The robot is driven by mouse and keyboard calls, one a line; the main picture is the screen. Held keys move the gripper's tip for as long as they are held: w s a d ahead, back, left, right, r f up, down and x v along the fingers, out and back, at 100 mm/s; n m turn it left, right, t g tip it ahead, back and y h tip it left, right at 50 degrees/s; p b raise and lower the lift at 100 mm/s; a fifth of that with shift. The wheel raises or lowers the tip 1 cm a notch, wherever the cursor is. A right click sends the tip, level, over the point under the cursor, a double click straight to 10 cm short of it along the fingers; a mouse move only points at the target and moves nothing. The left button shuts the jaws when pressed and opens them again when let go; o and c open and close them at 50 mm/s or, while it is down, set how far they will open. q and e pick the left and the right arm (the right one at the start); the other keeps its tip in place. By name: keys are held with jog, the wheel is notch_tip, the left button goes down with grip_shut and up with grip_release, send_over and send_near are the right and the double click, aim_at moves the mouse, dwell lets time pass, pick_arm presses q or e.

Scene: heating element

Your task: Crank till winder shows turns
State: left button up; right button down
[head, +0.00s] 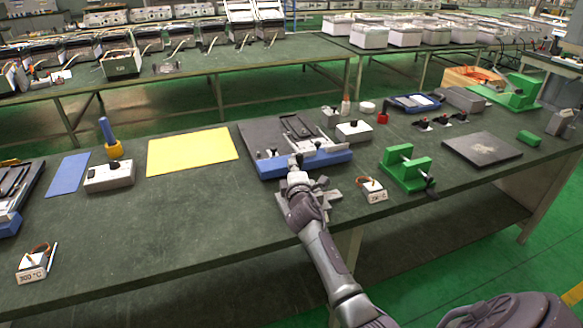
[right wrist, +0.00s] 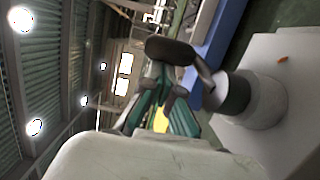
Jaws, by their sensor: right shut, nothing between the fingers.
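My right gripper (head: 296,167) is over the front edge of a blue-based fixture (head: 318,161) with a dark plate and slide, at the middle of the table. Its fingers are shut and empty. Whether it touches the fixture or a small dark knob there is not clear. A grey metal piece (head: 323,194) lies partly hidden by my right arm. A green stand with a shaft and dark handle (head: 408,168) is to the right; no turns reading is legible. In the right wrist view, a dark rounded end (right wrist: 170,50) and grey cylinder (right wrist: 238,92) are close. My left gripper is out of view.
Small label blocks stand near the front edge (head: 33,266). A dark slab (head: 482,149) lies right. The front-left tabletop is mostly clear.

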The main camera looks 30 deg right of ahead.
aim_at(302, 163)
jog(key=shift+d, duration=0.15)
jog(key=d+m+g+h+b, duration=0.1)
jog(key=b, duration=0.2)
jog(key=d+m+g+h+b, duration=0.1)
jog(key=h+b, duration=0.1)
jog(key=b, duration=0.1)
jog(key=shift+f, duration=0.25)
jog(key=m+g+h+b, duration=0.2)
jog(key=shift+s+d+h, duration=0.1)
jog(key=shift+d+h, duration=0.1)
jog(key=shift+h, duration=0.1)
jog(key=shift+s+d+r+m+g+b, duration=0.1)
jog(key=shift+d+m+g+b, duration=0.05)
jog(key=shift+m+g+b, duration=0.2)
jog(key=shift+s+d+r, duration=0.1)
jog(key=shift+s+d, duration=0.05)
jog(key=shift+d, duration=0.05)
jog(key=shift+s+d, duration=0.1)
dwell(0.3)
jog(key=shift+b, duration=0.3)
dwell(0.4)
